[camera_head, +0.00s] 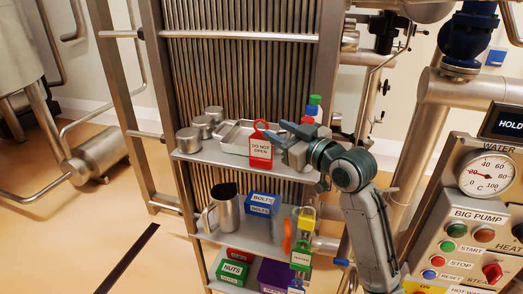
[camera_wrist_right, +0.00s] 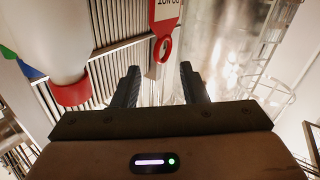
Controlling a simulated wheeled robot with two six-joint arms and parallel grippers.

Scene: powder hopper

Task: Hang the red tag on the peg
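The red tag (camera_head: 261,150) has a white "DO NOT OPEN" label and a red ring on top. It stands upright at the upper shelf's front, before a metal tray. My right gripper (camera_head: 276,132) is open beside the tag, its fingers pointing at the ring. In the right wrist view, the tag's ring (camera_wrist_right: 163,49) shows between the fingertips of the open gripper (camera_wrist_right: 159,70), with no finger visibly touching it. I cannot clearly make out the peg; a cluster of hanging items at the shelf's lower right may hide it. My left gripper is not in view.
The metal tray (camera_head: 233,134), several metal cans and coloured-cap bottles (camera_head: 313,106) share the upper shelf (camera_head: 215,152). A steel mug (camera_head: 223,210) and blue bolts box (camera_head: 262,204) stand below. A yellow padlock (camera_head: 306,222) and green tag (camera_head: 301,258) hang near my right arm. A control panel (camera_head: 465,245) is at right.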

